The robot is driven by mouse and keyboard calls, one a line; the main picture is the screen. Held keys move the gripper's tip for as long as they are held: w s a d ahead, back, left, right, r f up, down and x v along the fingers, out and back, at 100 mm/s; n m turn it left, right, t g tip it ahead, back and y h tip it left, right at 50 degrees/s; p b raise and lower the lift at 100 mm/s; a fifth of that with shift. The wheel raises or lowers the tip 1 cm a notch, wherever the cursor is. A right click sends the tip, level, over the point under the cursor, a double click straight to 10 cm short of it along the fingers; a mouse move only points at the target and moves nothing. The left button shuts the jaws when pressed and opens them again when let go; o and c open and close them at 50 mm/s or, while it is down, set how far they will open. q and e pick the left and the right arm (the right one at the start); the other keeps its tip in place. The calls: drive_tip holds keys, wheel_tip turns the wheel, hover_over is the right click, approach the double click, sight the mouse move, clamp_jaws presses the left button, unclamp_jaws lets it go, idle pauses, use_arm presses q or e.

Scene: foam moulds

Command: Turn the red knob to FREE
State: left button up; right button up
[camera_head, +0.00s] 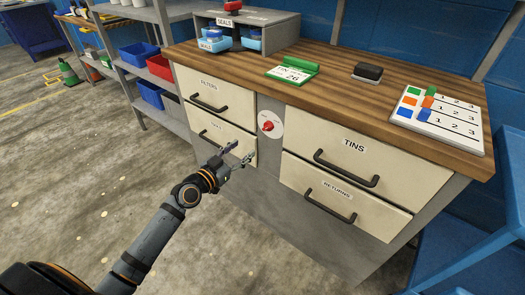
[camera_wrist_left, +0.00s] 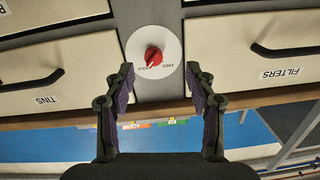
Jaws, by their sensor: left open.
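The red knob (camera_head: 267,126) sits on a round white dial plate (camera_head: 276,122) on the grey panel between the drawer columns. In the left wrist view, which shows it upside down, the knob (camera_wrist_left: 153,56) is ahead of the fingers, with the dial plate (camera_wrist_left: 153,33) around it. Small lettering on the plate is too small to read surely. My left gripper (camera_head: 240,154) is open and empty, below and left of the knob and apart from it. In the wrist view the knob lies roughly between the fingertips of the gripper (camera_wrist_left: 159,74). My right gripper is not in view.
Drawers marked FILTERS (camera_head: 227,97) and TINS (camera_head: 383,143) flank the panel, with protruding dark handles. The RETURNS drawer (camera_head: 355,202) is below. The wooden worktop (camera_head: 335,95) holds a green-topped stand, a black block and a numbered board. Open floor lies in front.

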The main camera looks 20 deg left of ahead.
sight(265, 130)
use_arm(q)
drive_tip(key=shift+h, duration=0.4)
drive_tip(key=w+d, duration=0.1)
drive_tip(key=w, duration=0.2)
drive_tip(key=w+d+r, duration=0.1)
drive_tip(key=w+d, duration=0.1)
drive_tip(key=w, duration=0.1)
drive_tip(key=w+d+r, duration=0.1)
drive_tip(key=w, duration=0.2)
drive_tip(key=shift+w+d+r, duration=0.1)
drive_tip(key=shift+w+d, duration=0.2)
drive_tip(key=shift+d, duration=0.05)
drive_tip(key=shift+c, duration=0.2)
drive_tip(key=c, duration=1.1)
